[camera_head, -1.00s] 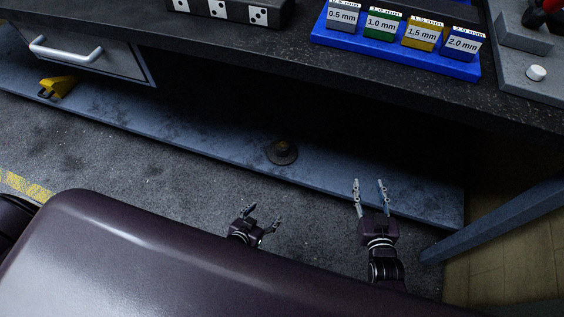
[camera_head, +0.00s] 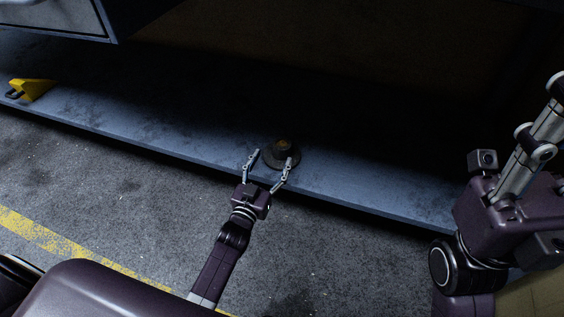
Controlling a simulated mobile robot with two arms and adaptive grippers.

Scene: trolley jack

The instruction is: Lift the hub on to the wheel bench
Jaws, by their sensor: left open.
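The hub (camera_head: 283,146), a small dark round flange with a brownish raised middle, sits on the blue-grey low shelf (camera_head: 200,146) under the bench. My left gripper (camera_head: 272,156) is open at the shelf's front edge. Its fingers point at the hub, the left one beside it and the right one overlapping its near rim in the picture. I cannot tell whether they touch it. My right gripper (camera_head: 510,200) is large at the right edge, partly cut off, and its finger opening is unclear. The bench top is out of view.
A drawer front (camera_head: 50,15) hangs over the shelf at the upper left. A yellow object (camera_head: 33,89) stands on the shelf's left end. The space behind the hub is dark. The grey floor in front is clear, with a worn yellow line (camera_head: 60,240).

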